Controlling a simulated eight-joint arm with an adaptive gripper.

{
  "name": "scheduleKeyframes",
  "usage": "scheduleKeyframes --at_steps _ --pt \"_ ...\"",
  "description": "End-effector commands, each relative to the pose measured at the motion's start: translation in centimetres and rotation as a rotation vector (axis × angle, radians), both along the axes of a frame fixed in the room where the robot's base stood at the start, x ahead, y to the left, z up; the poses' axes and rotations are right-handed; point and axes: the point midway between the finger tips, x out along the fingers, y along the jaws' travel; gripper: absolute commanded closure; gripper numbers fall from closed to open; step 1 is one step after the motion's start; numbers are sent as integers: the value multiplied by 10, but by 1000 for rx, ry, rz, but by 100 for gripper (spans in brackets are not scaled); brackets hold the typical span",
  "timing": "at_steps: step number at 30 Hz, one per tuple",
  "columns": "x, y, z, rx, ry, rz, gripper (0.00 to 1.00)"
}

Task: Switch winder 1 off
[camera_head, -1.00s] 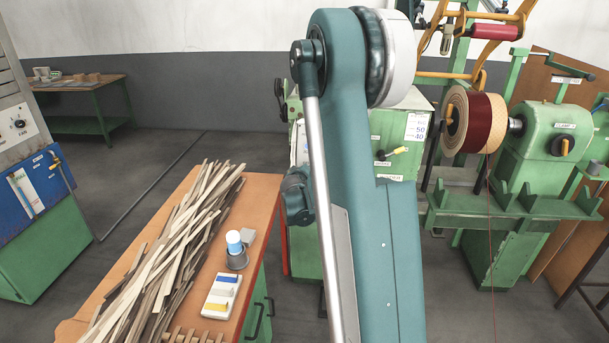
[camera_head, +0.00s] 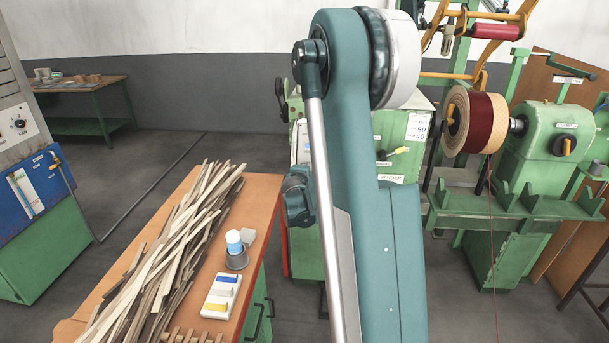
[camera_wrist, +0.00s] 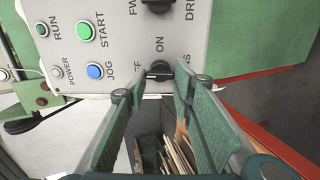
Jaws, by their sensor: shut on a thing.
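The winder's pale control panel (camera_wrist: 110,50) fills the upper left of the wrist view. At its lower right edge is a black rotary switch (camera_wrist: 159,71), with "ON" printed above it and a partly hidden label ending in "FF" at its left. A pale line on the knob lies sideways, towards the "FF" letters. My gripper (camera_wrist: 160,74) has a green finger on each side of the knob and is shut on it. In the head view my arm hides the gripper and the switch; part of the green winder cabinet (camera_head: 412,118) shows behind it.
Close to the switch are a green START button (camera_wrist: 85,31), a blue JOG button (camera_wrist: 95,71) and a black drive knob (camera_wrist: 157,5). An orange-topped bench (camera_head: 258,205) with wooden strips (camera_head: 165,250) stands left of my arm. A wound coil (camera_head: 477,122) sits at the right.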

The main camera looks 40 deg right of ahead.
Motion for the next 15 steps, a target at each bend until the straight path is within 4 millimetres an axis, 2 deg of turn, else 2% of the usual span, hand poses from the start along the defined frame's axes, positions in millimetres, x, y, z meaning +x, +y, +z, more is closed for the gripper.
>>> scheduleKeyframes --at_steps 15 --pt "-1 0 0 -32 33 18 87"
